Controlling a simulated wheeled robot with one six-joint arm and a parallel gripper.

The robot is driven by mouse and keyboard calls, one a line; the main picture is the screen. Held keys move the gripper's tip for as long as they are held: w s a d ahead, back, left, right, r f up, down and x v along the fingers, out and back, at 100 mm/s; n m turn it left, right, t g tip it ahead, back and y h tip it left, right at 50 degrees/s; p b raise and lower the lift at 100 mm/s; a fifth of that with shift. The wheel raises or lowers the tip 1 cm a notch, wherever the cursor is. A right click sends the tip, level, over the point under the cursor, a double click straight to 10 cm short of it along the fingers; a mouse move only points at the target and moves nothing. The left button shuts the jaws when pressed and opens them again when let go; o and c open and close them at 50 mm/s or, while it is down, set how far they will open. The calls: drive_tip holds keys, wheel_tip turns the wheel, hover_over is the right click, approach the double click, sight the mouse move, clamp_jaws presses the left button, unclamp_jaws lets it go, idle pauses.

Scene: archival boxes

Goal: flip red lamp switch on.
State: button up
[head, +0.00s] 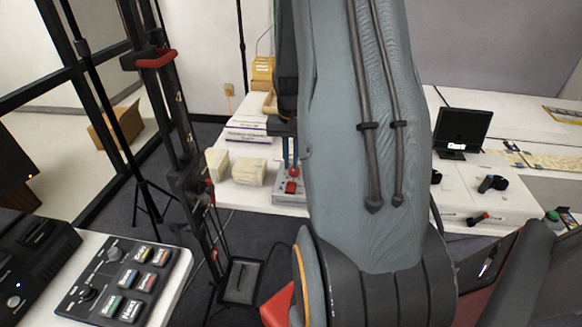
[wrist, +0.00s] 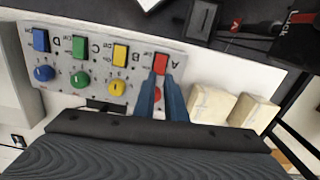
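A grey control panel (wrist: 60,97) lies on the white table in the wrist view. It carries a row of square red, yellow, green and blue parts with round knobs beside them. The square red switch (wrist: 161,62), by the letter A, is at the row's right end. My gripper (wrist: 161,77) points at it, its two blue fingers slightly apart with a red knob (wrist: 157,95) showing between them. The tips are at the switch's near edge; contact cannot be told. In the head view my gripper (head: 290,172) is just above the red switch (head: 291,187), and my arm hides most of the panel (head: 291,198).
Two cream blocks (head: 217,163) (head: 249,171) stand left of the panel. A small black screen (head: 462,129) and black-handled fixtures (head: 492,184) are to the right. Another button panel (head: 124,280) is on the near left table. A black stand (head: 200,190) rises between the tables.

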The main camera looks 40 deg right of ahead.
drive_tip(key=shift+r+n, duration=0.4)
drive_tip(key=shift+n, duration=0.5)
clamp_jaws()
wheel_tip(320, 180, up, 4)
drive_tip(key=r+n+h, duration=0.1)
drive_tip(key=n, duration=1)
hover_over(292, 183)
drive_tip(key=s+a, duration=0.1)
drive_tip(key=a, duration=0.1)
drive_tip(key=n+t, duration=0.1)
drive_tip(key=n, duration=0.3)
drive_tip(key=shift+n, duration=0.3)
drive_tip(key=f+p, duration=0.1)
drive_tip(key=f, duration=0.3)
drive_tip(key=d+f+p, duration=0.1)
drive_tip(key=f, duration=0.7)
drive_tip(key=shift+w+d+p, duration=0.25)
drive_tip(key=shift+p, duration=0.15)
drive_tip(key=shift+f, duration=0.5)
